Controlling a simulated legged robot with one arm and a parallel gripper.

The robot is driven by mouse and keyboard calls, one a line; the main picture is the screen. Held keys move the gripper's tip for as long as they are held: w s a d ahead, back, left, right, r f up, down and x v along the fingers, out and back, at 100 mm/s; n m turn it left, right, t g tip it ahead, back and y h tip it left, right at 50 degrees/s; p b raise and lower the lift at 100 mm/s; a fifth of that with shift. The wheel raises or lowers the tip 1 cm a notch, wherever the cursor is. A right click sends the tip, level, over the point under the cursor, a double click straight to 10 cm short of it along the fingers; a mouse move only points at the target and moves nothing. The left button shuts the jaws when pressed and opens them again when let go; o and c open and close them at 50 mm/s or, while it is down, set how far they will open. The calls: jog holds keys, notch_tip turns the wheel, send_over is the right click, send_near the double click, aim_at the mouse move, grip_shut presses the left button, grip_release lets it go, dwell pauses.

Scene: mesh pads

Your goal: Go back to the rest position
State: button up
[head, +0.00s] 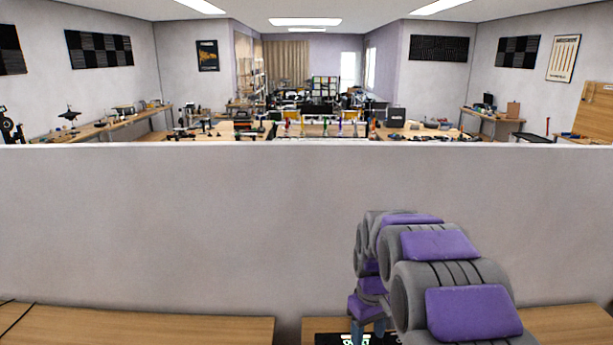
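My grey and purple arm reaches forward at the right of the head view and bends down at its far end. My gripper (367,332) shows only in part at the bottom edge, as bluish-grey pieces pointing down below a purple block. Its tips are cut off or hidden, so I cannot tell if it is open or shut. I see nothing held in it. A black pad (330,339) with pale markings lies below and beside it, mostly hidden by my arm and the frame edge.
A wooden surface (140,325) lies at the bottom left, with more wood (570,322) at the bottom right. A pale wall (180,210) stands behind, across the whole view. A cluttered workshop with benches (130,122) lies beyond it.

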jog(key=s+r+m+g+b, duration=0.1)
jog(key=s+m+b, duration=0.2)
jog(key=s, duration=3.2)
jog(key=shift+s+m, duration=0.4)
jog(key=shift+m, duration=0.7)
